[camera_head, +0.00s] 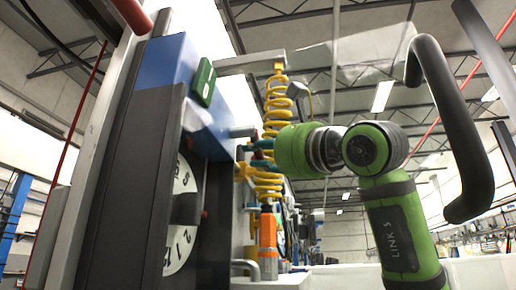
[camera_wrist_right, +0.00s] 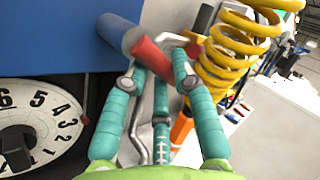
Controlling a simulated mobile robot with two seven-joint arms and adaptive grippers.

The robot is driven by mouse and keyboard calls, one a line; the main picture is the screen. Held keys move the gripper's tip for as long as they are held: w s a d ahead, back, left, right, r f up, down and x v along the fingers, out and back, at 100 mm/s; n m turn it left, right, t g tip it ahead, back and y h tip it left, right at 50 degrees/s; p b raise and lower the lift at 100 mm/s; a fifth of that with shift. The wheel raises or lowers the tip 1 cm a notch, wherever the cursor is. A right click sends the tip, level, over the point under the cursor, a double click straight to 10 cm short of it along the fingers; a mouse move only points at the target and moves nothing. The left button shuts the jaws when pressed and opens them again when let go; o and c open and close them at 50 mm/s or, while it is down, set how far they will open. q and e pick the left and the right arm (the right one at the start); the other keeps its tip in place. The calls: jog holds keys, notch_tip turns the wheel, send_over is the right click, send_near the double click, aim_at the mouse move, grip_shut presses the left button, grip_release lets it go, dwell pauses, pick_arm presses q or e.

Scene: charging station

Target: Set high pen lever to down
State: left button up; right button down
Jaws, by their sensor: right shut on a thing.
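A short lever with a red end (camera_wrist_right: 153,57) and a grey rod tip (camera_wrist_right: 116,32) shows in the right wrist view, beside the blue panel; I take it for the high pen lever. My right gripper (camera_wrist_right: 160,65) has teal fingers and is shut on this lever, with fingertips at its red part. In the head view, my right gripper (camera_head: 255,153) reaches left to the side of the blue-and-grey station, in front of the yellow coiled hose. The fingers partly hide the lever, so its exact angle is hard to tell. My left gripper is not in view.
A yellow coiled hose (camera_head: 276,105) hangs close to the right gripper. An orange tool (camera_head: 267,230) is below it. The white numbered dial (camera_head: 181,240) is on the station's dark face (camera_head: 135,170). A green box (camera_head: 203,82) sits high on the blue part (camera_head: 165,62).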

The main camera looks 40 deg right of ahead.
jog(key=shift+s+a+f+m+g+h+p, duration=0.1)
jog(key=shift+f+m+g+h+p, duration=0.1)
jog(key=shift+m+g+h+p, duration=0.35)
jog(key=shift+s+a+f+m+g+h+p, duration=0.15)
jog(key=shift+m+g, duration=0.2)
jog(key=shift+m, duration=0.5)
jog(key=c, duration=1)
grip_release()
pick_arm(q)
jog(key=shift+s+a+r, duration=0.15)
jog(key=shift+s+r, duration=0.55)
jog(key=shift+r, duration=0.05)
pick_arm(e)
jog(key=s+f, duration=0.1)
jog(key=s, duration=1.1)
jog(key=shift+d+f, duration=0.25)
jog(key=shift+f, duration=0.15)
